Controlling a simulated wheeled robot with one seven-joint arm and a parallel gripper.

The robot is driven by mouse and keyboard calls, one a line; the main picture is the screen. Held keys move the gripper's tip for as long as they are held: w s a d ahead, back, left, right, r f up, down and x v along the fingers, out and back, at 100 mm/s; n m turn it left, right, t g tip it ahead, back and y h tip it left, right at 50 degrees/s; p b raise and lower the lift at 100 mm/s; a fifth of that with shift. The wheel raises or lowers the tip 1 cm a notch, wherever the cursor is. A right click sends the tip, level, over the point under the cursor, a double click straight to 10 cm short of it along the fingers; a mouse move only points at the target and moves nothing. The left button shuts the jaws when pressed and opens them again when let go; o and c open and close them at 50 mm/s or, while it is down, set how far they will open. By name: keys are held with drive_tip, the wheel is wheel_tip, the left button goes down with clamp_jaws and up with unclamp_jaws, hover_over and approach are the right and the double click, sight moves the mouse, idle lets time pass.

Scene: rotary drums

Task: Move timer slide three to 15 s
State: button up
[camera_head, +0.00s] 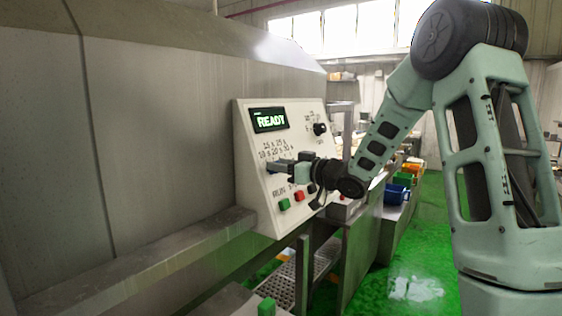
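A white control panel (256,158) with sloping face is mounted on the machine's side. Its display (269,120) reads READY in green. Time markings (276,151) such as 15 s, 10 s, 20 s and 30 s are printed below it, small and partly hard to read. My gripper (281,167) is at the panel just under these markings, its fingers pointing left. It hides whatever slide lies there, so I cannot tell the slide's position, or whether the fingers are open or shut on it.
A green button (284,204) and a red button (299,196) sit low on the panel, and a black knob (320,129) at upper right. A metal ledge (150,262) runs along the machine at left. Blue bins (396,194) stand behind, beside open green floor (425,240).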

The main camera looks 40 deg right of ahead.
sight(273, 160)
drive_tip(key=shift+w, duration=0.1)
clamp_jaws()
drive_tip(key=shift+w+d, duration=0.3)
drive_tip(key=shift+d, duration=0.45)
drive_tip(key=shift+w+d, duration=0.25)
drive_tip(key=shift+d, duration=0.45)
unclamp_jaws()
drive_tip(key=shift+s, duration=0.1)
drive_tip(key=b+v, duration=0.6)
drive_tip(key=v, duration=1.1)
drive_tip(key=shift+s, duration=0.15)
